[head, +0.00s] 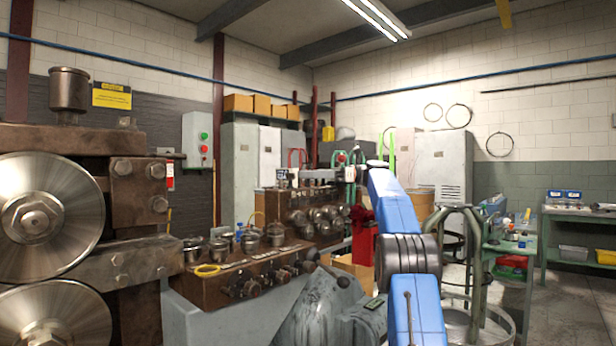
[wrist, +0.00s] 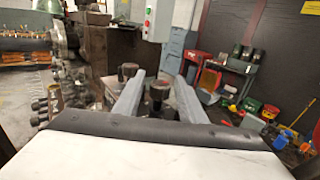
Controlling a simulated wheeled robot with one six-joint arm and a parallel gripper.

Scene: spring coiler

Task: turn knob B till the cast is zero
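My gripper (wrist: 159,78) shows in the wrist view as two grey fingers spread apart with a clear gap. A dark, bolt-like head on a stem (wrist: 158,91) shows between the fingers, with space on both sides; I cannot tell its distance or whether it is knob B. In the head view, a row of dark knobs (head: 246,288) sits along the front of the brown machine (head: 205,291). No letter can be read on them, so I cannot tell which is B. No cast reading is legible. My gripper is not discernible in the head view.
Large steel rollers (head: 45,218) stand at the left. A green bench (head: 505,250) stands at the right.

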